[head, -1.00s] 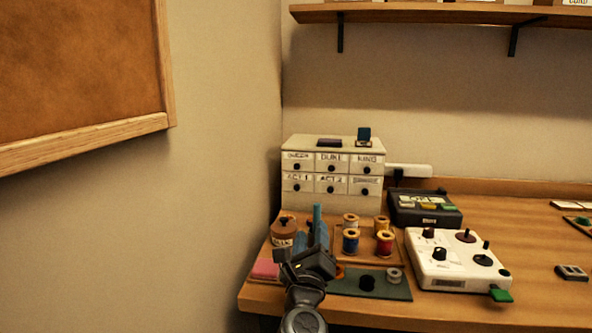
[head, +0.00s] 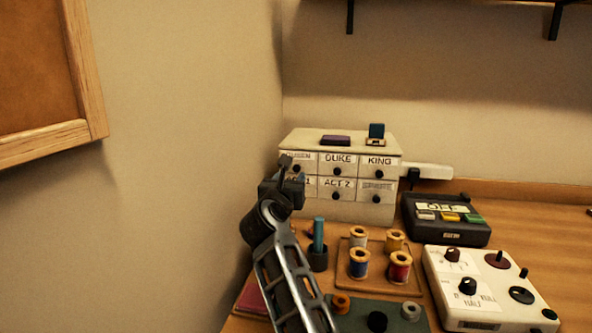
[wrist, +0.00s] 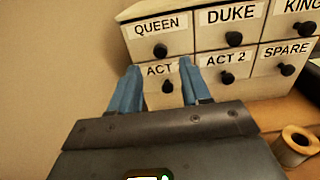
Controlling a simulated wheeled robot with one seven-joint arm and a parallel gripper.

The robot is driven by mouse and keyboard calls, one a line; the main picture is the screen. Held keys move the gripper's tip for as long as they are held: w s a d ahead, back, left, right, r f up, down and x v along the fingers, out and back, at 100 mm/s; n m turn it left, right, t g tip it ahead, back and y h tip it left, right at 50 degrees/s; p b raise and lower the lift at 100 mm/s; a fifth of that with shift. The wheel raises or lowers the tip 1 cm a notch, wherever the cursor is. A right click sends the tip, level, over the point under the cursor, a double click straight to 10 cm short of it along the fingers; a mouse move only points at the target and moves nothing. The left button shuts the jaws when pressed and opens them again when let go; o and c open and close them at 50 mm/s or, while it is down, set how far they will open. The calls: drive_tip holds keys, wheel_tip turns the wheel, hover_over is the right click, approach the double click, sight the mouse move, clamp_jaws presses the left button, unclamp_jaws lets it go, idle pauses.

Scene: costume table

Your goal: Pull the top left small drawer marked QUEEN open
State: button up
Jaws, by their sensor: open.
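The QUEEN drawer (wrist: 160,38) is the top left small drawer of a white cabinet (head: 345,210), and it is closed. Its round black knob (wrist: 160,50) shows clear in the wrist view. In the head view my arm partly covers the QUEEN and ACT 1 drawers. My gripper (wrist: 158,76) is open and empty, with two blue fingers apart. In the wrist view the fingertips are below the QUEEN knob, over the ACT 1 drawer front (wrist: 164,85). In the head view my gripper (head: 285,175) is at the cabinet's left front. I see no contact with the knob.
The DUKE drawer (wrist: 231,28) is just right of QUEEN, with ACT 2 (wrist: 224,68) below it. Thread spools (head: 359,263) stand on the table in front. A wall closes off the left side. A dark device (head: 445,219) and a white control box (head: 490,285) are at right.

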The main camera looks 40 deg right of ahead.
sight(296, 169)
drive_tip(key=x, duration=0.5)
drive_tip(key=shift+w+d, duration=0.2)
drive_tip(key=shift+d, duration=0.1)
clamp_jaws()
idle(0.4)
